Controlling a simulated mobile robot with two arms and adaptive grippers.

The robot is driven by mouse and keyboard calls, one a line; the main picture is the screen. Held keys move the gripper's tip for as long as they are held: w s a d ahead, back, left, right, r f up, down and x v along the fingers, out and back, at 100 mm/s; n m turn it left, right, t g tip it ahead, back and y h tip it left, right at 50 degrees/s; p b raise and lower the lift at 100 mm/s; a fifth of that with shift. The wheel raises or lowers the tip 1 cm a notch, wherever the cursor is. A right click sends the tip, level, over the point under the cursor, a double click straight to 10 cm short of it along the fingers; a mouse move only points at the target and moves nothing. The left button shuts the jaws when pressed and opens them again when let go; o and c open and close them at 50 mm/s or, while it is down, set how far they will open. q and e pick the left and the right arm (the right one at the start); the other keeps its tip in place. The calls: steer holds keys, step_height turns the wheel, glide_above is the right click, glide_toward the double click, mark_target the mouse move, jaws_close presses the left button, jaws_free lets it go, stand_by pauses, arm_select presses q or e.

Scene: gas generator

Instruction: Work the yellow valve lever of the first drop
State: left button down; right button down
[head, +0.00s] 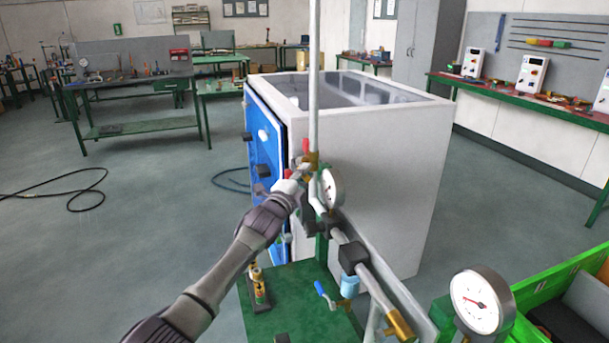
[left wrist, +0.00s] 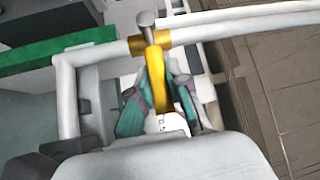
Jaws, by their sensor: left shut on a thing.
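The yellow valve lever (left wrist: 158,82) stands out from a brass valve body (left wrist: 140,46) on a pale pipe in the left wrist view. My left gripper (left wrist: 160,108) is shut on the lever, with a teal finger on each side of it. In the head view my left gripper (head: 298,178) reaches the brass fitting (head: 313,160) at the foot of the upright pipe (head: 314,80). The lever itself is hard to make out there. My right gripper is not in view.
A pressure gauge (head: 332,187) sits close beside the gripper, and a larger gauge (head: 480,303) stands front right. A blue-handled valve (head: 325,293) is below, over the green plate. The large white cabinet (head: 385,160) with a blue front is behind. The floor on the left is mostly clear.

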arm_select(q)
steer(key=shift+w+a+r+n+g+y+p, duration=0.1)
steer(key=shift+r+n+g+y+p, duration=0.45)
steer(key=shift+p, duration=1.95)
steer(key=shift+w+a+r+n+g+y+p, duration=0.1)
steer(key=shift+r+n+g+p, duration=0.9)
steer(key=shift+p, duration=1.45)
steer(key=shift+w+r, duration=0.1)
steer(key=shift+r, duration=0.1)
steer(key=shift+w+n+g+p, duration=0.15)
steer(key=shift+n+g+p, duration=0.2)
steer(key=shift+p, duration=0.05)
steer(key=shift+w+a+r+n+g+b, duration=0.15)
steer(key=shift+r+n+g+b, duration=0.15)
steer(key=shift+g+b, duration=0.1)
steer(key=shift+r, duration=0.1)
steer(key=c, duration=1.1)
jaws_free()
